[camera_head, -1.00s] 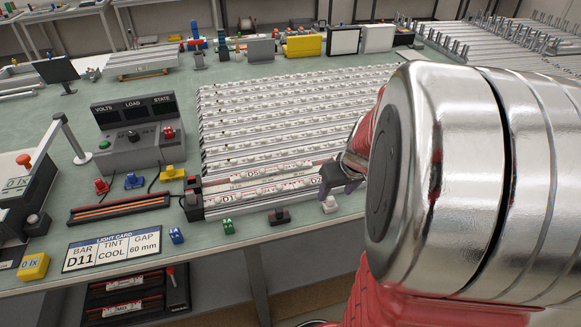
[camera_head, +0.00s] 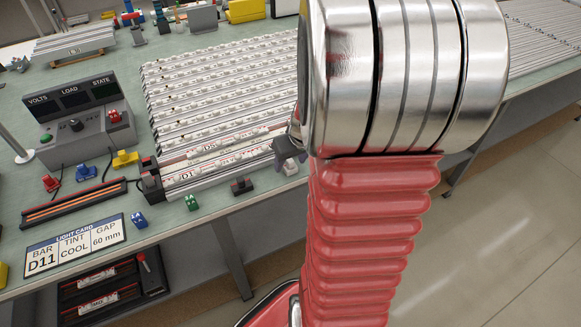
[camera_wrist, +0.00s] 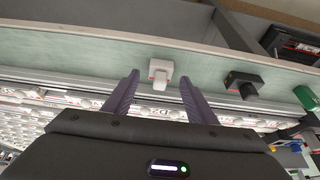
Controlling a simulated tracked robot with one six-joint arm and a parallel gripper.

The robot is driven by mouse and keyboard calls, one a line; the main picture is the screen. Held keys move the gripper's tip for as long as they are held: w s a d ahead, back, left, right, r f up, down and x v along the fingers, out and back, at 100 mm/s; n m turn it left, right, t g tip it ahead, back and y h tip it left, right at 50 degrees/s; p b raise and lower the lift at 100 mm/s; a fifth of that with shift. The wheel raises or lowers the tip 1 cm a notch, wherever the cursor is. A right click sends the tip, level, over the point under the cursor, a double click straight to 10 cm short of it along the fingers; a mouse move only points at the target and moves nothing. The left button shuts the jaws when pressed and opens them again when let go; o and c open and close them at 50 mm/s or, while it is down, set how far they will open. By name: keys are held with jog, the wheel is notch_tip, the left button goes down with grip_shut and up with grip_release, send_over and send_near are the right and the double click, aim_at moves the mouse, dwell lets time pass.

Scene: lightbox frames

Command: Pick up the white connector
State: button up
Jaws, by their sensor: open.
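The white connector (camera_wrist: 160,73) lies on the green bench top near its front edge, beside the metal bars. In the wrist view it appears just beyond and between the two purple fingertips. My gripper (camera_wrist: 157,78) is open, with nothing between its fingers that I can see held. In the head view the white connector (camera_head: 290,168) shows partly at the edge of my arm, and my gripper (camera_head: 289,152) is mostly hidden behind the arm, just above the connector.
A black connector (camera_wrist: 243,82) sits right of the white one in the wrist view, with a green connector (camera_wrist: 305,96) further right.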

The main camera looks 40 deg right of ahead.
jog(key=shift+w+d+f, duration=0.1)
jog(key=shift+w+f, duration=0.1)
jog(key=shift+f, duration=0.3)
jog(key=shift+c, duration=0.4)
jog(key=c, duration=1.1)
